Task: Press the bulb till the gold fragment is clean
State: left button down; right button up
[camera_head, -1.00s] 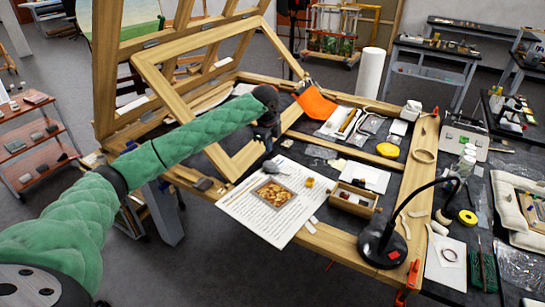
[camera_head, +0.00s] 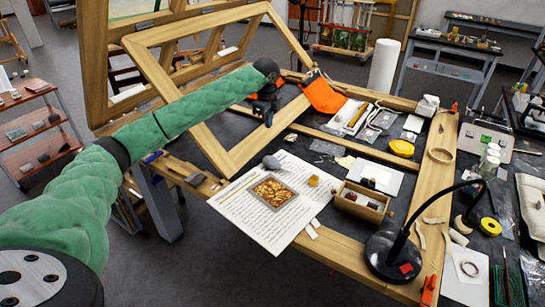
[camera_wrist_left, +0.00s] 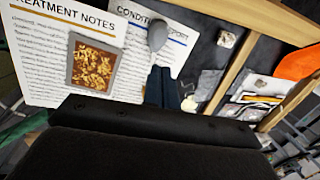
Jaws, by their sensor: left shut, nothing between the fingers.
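The gold fragment (camera_head: 273,191) lies in a shallow grey square tray on the printed sheets, bright gold with darker brown patches. It also shows in the wrist view (camera_wrist_left: 93,66). The grey bulb (camera_head: 271,162) lies just beyond the fragment at the sheets' far edge; the wrist view shows it too (camera_wrist_left: 157,36), with a narrow nozzle. My left gripper (camera_head: 268,118) is shut and empty, above and beyond the bulb, apart from it in the head view. In the wrist view its dark fingers (camera_wrist_left: 161,84) point towards the bulb. My right gripper is out of view.
A wooden box (camera_head: 362,201) and a small amber jar (camera_head: 313,180) stand right of the fragment. A black lamp (camera_head: 392,255) stands at the front right. A tilted wooden frame (camera_head: 196,127) rises behind my left arm. An orange cloth (camera_head: 321,93) lies beyond the gripper.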

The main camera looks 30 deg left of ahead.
pick_arm(q)
notch_tip(320, 180, down, 2)
jog(key=shift+w+f+b, duration=0.15)
jog(key=shift+f+b, duration=0.1)
jog(key=shift+b, duration=0.5)
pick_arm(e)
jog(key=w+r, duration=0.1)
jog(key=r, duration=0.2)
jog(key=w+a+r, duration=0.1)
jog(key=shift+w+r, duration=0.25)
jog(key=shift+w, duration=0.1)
pick_arm(q)
jog(key=p, duration=0.5)
send_near(271, 158)
jog(key=f, duration=0.3)
jog(key=w+f, duration=0.1)
jog(key=f, duration=0.1)
jog(key=shift+a, duration=0.25)
jog(key=shift+w+f+p, duration=0.15)
jog(key=shift+f+p, duration=0.25)
jog(key=shift+f, duration=0.4)
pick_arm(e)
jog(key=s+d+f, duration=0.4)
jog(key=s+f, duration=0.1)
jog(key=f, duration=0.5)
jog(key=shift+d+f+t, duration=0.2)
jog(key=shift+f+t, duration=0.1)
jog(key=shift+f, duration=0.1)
pick_arm(q)
jog(key=shift+f, duration=0.1)
